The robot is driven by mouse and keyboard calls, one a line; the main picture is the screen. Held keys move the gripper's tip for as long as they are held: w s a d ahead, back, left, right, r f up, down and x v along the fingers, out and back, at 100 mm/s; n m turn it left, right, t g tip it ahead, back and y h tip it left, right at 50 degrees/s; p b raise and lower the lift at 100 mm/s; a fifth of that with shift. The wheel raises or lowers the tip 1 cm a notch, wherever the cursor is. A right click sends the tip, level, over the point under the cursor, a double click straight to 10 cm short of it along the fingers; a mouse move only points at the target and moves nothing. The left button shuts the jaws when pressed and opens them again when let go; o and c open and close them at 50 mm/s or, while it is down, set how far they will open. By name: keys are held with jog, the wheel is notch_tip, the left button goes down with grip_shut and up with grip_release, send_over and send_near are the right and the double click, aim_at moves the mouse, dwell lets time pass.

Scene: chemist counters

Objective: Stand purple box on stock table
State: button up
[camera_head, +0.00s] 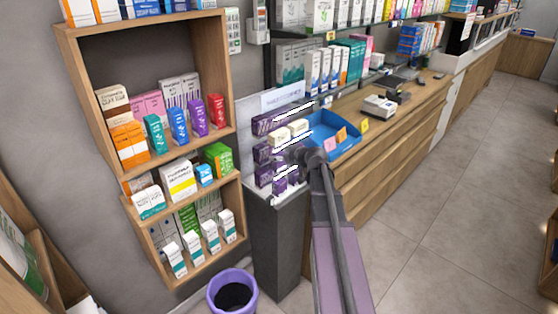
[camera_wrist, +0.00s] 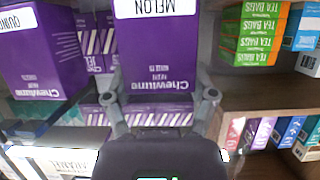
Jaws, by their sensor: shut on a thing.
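In the wrist view my gripper (camera_wrist: 160,92) is shut on a purple box (camera_wrist: 155,62) labelled "MELON" and "Chewitune", one finger at each side. Other purple boxes (camera_wrist: 42,50) stand left of it and behind it. In the head view my gripper (camera_head: 300,157) is in front of a dark grey stand (camera_head: 277,245) that carries purple boxes (camera_head: 263,176) and a few cream boxes (camera_head: 281,137). My gripper hides part of them there, so I cannot tell the held box apart or whether it touches the stand. Which surface is the stock table is not clear.
A blue tray (camera_head: 338,150) lies on the wooden counter (camera_head: 385,150) just right of my gripper. A sign (camera_head: 284,97) rises behind the boxes. A wooden shelf (camera_head: 228,100) of medicine boxes is on the left. A purple bin (camera_head: 226,276) stands on the floor. Open floor lies right.

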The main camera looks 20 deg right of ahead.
jog(key=shift+r, duration=0.15)
jog(key=shift+r+p, duration=0.75)
jog(key=shift+p, duration=0.2)
jog(key=s+d, duration=0.3)
jog(key=s, duration=0.5)
jog(key=s+d, duration=0.3)
jog(key=s, duration=0.6)
jog(key=shift+f, duration=0.15)
jog(key=shift+r+p, duration=0.75)
jog(key=shift+r, duration=0.2)
jog(key=shift+f, duration=0.1)
